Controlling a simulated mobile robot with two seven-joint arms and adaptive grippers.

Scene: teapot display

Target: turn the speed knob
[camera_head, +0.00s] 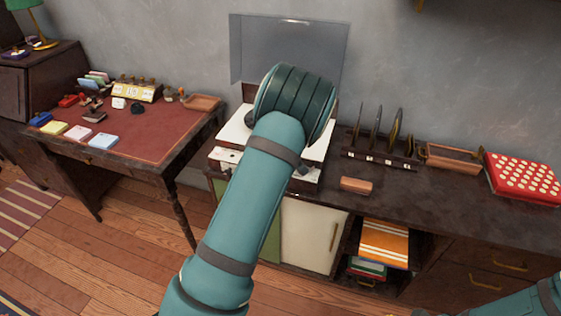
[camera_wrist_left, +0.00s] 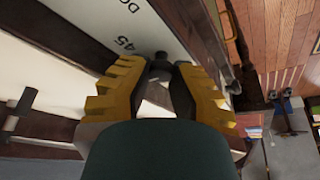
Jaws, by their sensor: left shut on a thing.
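A white record player (camera_head: 233,130) with its clear lid (camera_head: 290,48) raised stands on the dark cabinet. My left arm reaches over it and hides most of its top and my left gripper in the head view. In the left wrist view, my left gripper (camera_wrist_left: 162,76) has its yellow fingers closed on either side of a small dark knob (camera_wrist_left: 159,66). The knob sits at the white panel (camera_wrist_left: 142,28), near printed marks including "45". My right gripper is out of view; only part of my right arm shows at the bottom right corner of the head view.
Right of the player are a rack of upright records (camera_head: 378,140), a small brown block (camera_head: 356,185), a wooden tray (camera_head: 452,158) and a red dotted box (camera_head: 523,178). A desk (camera_head: 150,140) with small items stands at left. The cabinet's front right top is clear.

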